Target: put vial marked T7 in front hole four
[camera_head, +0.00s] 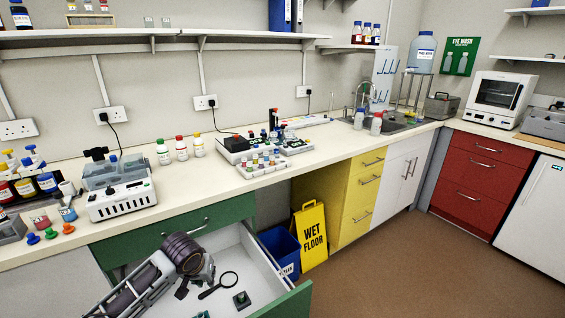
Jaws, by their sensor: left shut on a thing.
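My left gripper (189,285) reaches down into an open drawer (271,280) at the lower left. It is shut, but what it holds is hidden or too small to make out. A white rack (250,173) on the bench at the centre holds several small vials (266,160) with coloured caps. Their markings are too small to read, so I cannot tell which vial is T7 or where front hole four is. My right gripper is not in view.
Bottles (181,149), a white device (122,198) and a black-topped device (236,147) stand on the bench. A blue bin (283,249) and a yellow floor sign (311,237) stand beyond the drawer.

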